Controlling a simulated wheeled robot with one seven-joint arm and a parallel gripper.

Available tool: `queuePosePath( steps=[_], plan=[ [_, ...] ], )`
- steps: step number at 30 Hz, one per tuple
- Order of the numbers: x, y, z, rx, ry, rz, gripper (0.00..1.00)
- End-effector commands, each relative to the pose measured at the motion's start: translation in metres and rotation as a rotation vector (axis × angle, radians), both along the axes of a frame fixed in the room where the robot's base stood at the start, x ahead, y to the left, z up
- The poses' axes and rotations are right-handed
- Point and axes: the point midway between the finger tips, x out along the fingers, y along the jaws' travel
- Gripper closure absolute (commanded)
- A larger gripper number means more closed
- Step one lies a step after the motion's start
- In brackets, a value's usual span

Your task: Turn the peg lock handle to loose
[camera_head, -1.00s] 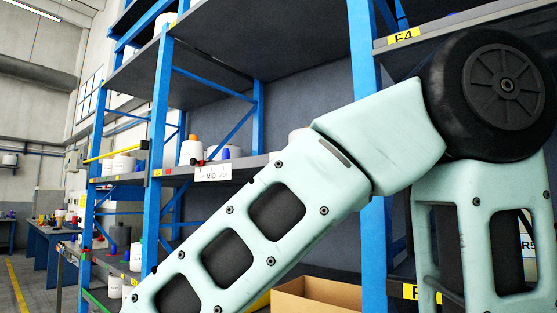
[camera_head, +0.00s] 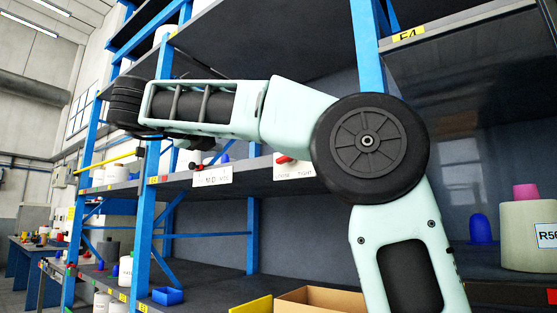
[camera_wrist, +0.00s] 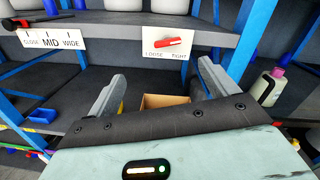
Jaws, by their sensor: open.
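The peg lock handle (camera_wrist: 173,42) is a small red lever on the shelf edge, above a white card (camera_wrist: 167,56) marked LOOSE at left and TIGHT at right. It lies nearly sideways, its right end slightly higher. I cannot tell which end is the pivot. In the head view the red handle (camera_head: 284,158) shows just left of my arm joint. My gripper (camera_wrist: 162,72) is open and empty, its two fingers apart below and either side of the handle and card, not touching them. In the head view I cannot make out the fingers.
A second card (camera_wrist: 52,43) marked CLOSE, MID, WIDE has a black and red lever (camera_wrist: 14,23) at left. Blue rack posts (camera_wrist: 250,40) stand right of the handle. An open cardboard box (camera_wrist: 165,100) sits below. Bottles (camera_wrist: 268,86) stand at right.

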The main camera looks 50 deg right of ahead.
Motion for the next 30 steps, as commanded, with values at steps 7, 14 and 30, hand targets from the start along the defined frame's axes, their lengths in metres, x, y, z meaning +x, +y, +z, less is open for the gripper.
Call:
queuePosePath(
  steps=[7,14,30],
  plan=[
    [-0.009,-0.021,-0.002,0.042,-0.027,-0.051,0.15],
    [-0.006,-0.067,-0.001,0.041,-0.026,-0.052,0.15],
    [0.003,-0.165,-0.002,0.040,-0.024,-0.047,0.15]
  ],
)
